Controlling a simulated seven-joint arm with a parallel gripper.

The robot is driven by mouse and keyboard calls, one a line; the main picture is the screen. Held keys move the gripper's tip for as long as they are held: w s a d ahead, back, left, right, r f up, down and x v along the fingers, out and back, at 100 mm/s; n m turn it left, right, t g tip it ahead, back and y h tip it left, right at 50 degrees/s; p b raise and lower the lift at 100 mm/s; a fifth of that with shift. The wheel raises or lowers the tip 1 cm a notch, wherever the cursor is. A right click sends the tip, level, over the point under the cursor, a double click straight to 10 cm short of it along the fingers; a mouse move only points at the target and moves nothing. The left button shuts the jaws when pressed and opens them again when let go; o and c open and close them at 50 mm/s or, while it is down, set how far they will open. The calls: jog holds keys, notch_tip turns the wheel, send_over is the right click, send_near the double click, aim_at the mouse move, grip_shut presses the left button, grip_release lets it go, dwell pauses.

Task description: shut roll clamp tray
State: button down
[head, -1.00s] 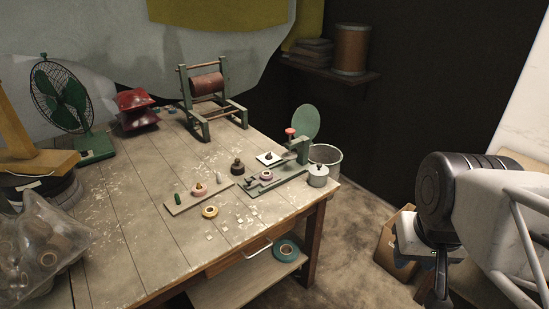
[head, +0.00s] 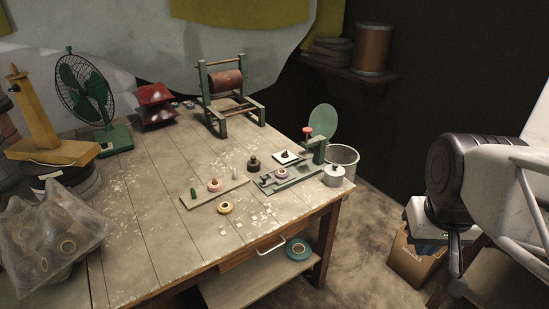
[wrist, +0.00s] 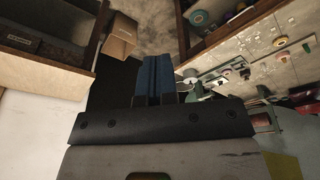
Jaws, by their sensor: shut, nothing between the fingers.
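A green clamp fixture (head: 297,179) stands at the table's right corner, with an upright post, a red knob (head: 308,130) and a round green disc (head: 323,121). A pink-rimmed roll (head: 281,173) sits on its low base. I cannot tell which part is the tray or how far open it is. My gripper (head: 455,262) hangs at the right of the head view, off the table and well apart from the fixture. In the wrist view its blue fingers (wrist: 153,78) are together, with nothing between them.
A bin (head: 342,160) and a cardboard box (head: 415,260) stand beyond the right edge.

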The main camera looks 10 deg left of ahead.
aim_at(261, 183)
jog(key=w+a+n+g+h, duration=0.1)
jog(key=w+a+n, duration=0.4)
jog(key=w+a, duration=0.75)
jog(key=w+a+n, duration=0.6)
jog(key=w, duration=1.3)
jog(key=w+a+f+n, duration=0.3)
jog(key=w+a+f, duration=0.2)
jog(key=a, duration=0.5)
jog(key=w+a+f+n+h, duration=0.1)
jog(key=w+a+f+n, duration=0.2)
jog(key=w+a+f, duration=0.3)
jog(key=w+a+f+n+h, duration=0.1)
jog(key=w+a+f+n, duration=0.2)
jog(key=a, duration=1.1)
jog(key=w+f, duration=0.3)
jog(key=f, duration=0.2)
jog(key=shift+a+f+n, duration=0.25)
jog(key=shift+a+n, duration=0.1)
jog(key=shift+n, duration=0.05)
jog(key=shift+f, duration=0.1)
